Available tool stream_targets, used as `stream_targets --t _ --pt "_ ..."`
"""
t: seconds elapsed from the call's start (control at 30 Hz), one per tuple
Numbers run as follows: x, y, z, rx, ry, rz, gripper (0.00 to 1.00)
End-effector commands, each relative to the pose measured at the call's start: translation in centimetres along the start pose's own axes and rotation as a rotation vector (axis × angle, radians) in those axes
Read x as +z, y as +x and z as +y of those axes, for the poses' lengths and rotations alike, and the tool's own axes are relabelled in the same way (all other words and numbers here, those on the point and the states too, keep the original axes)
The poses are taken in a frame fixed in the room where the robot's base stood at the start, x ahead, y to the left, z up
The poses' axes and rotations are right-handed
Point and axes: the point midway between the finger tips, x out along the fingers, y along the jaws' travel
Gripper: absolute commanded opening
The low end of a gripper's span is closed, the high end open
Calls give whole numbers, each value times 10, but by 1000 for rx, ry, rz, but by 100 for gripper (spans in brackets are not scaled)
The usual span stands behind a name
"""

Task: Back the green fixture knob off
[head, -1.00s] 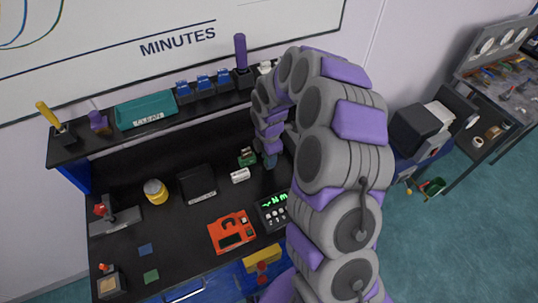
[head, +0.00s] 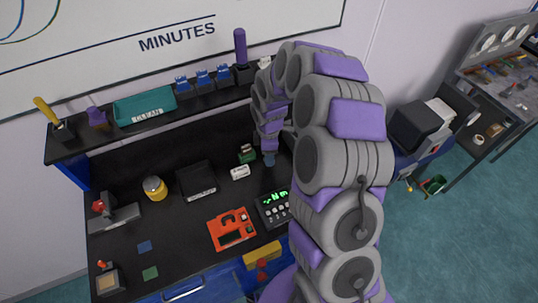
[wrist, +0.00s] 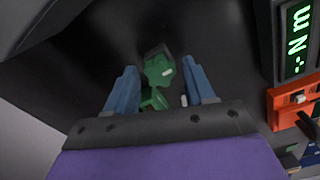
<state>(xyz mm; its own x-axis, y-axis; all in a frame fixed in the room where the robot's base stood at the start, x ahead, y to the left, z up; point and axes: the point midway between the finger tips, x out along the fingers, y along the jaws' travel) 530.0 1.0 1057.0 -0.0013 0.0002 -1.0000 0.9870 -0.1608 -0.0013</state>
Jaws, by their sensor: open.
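The green fixture (head: 247,154) stands on the black bench, towards the back wall of the bench. In the wrist view its rounded green knob (wrist: 158,70) with a pale mark shows beyond and between my blue fingertips. My gripper (wrist: 164,78) is open, one finger on each side of the green fixture; I cannot tell whether either finger touches it. In the head view my gripper (head: 269,160) points down just right of the fixture. The fixture's lower part is partly hidden by the gripper's base in the wrist view.
A small white block (head: 240,172) lies in front of the fixture. A black panel with a green display (head: 275,209) and an orange device (head: 232,229) stand nearer the front. A black box (head: 197,182) and a yellow jar (head: 154,188) are to the left. A shelf runs behind.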

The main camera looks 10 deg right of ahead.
Motion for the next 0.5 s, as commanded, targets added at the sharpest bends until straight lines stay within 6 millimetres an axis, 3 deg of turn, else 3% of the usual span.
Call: stream_targets --t 0.5 --pt "0 0 1 1 429 -1 53"
